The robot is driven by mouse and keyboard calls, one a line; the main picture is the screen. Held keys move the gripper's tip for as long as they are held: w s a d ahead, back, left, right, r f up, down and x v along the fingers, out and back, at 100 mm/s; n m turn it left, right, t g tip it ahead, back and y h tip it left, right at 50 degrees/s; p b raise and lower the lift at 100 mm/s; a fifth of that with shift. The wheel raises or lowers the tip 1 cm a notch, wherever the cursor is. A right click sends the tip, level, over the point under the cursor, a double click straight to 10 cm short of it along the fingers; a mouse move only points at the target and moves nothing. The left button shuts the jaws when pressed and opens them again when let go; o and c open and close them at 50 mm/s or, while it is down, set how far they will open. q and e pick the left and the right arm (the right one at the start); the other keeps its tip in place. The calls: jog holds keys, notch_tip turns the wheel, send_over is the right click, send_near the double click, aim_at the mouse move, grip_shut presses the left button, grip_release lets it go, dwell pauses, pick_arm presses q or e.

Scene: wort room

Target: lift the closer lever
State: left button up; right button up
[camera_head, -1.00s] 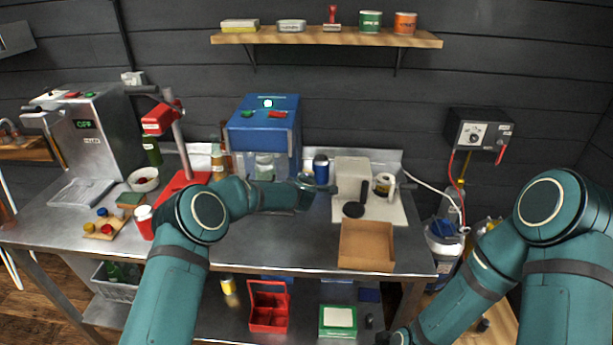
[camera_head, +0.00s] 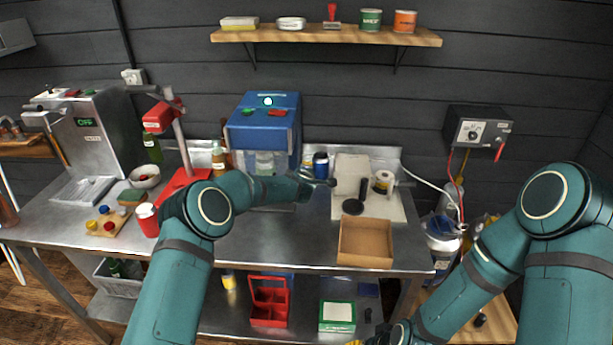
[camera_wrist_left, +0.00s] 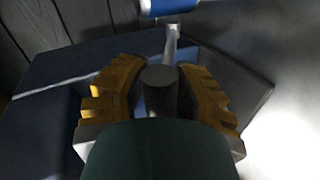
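A red bench closer (camera_head: 185,178) stands at the left of the bench. A black-gripped lever (camera_head: 143,89) sticks out to the left from its red head. My left arm reaches over the bench in front of the blue machine (camera_head: 264,128); its fingers are not clear in the head view. In the left wrist view my left gripper (camera_wrist_left: 160,82) has its yellow fingers apart. A dark cylinder (camera_wrist_left: 160,75) stands between them with gaps at both sides; I cannot tell whether it is a lever grip. My right gripper (camera_head: 355,342) barely shows at the bottom edge.
A blue can (camera_head: 321,165) stands right of the blue machine; a blue-and-white cylinder (camera_wrist_left: 168,6) tops the wrist view. A cardboard tray (camera_head: 365,258) sits at the bench front. A grey machine (camera_head: 92,130) stands at the left. The bench middle is clear.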

pick_arm(q)
jog(key=shift+o, duration=0.9)
jog(key=shift+f, duration=0.1)
jog(key=shift+s+d, duration=0.1)
jog(key=shift+s, duration=0.05)
jog(key=v, duration=1.2)
